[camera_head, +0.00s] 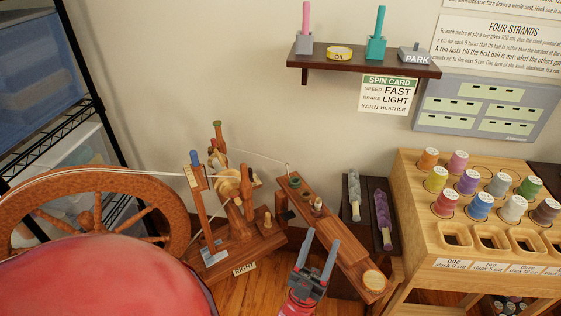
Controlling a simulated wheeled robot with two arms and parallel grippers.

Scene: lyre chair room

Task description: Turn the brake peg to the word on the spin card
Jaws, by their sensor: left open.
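The spin card (388,95) hangs on the wall under the shelf and reads SPEED FAST, BRAKE LIGHT, YARN HEATHER. The wooden spinning wheel (165,195) stands at the left. On its head are a blue-topped post (194,158) with a small pale label, a green-topped upright (217,126) and a small wooden peg (267,219). Which of these is the brake peg I cannot tell; the small lettering is unreadable. My left gripper (321,238) is open and empty, fingers pointing up the picture, right of the wheel's base beside a slanted wooden board (345,250). My right gripper is out of view.
A red round cushion-like thing (100,280) fills the lower left. A wall shelf (365,62) holds pegged blocks and an oil tin. A wooden rack (480,240) of coloured spools stands right. A dark stand (372,190) holds grey and purple rolls. Thin cords run from the wheel.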

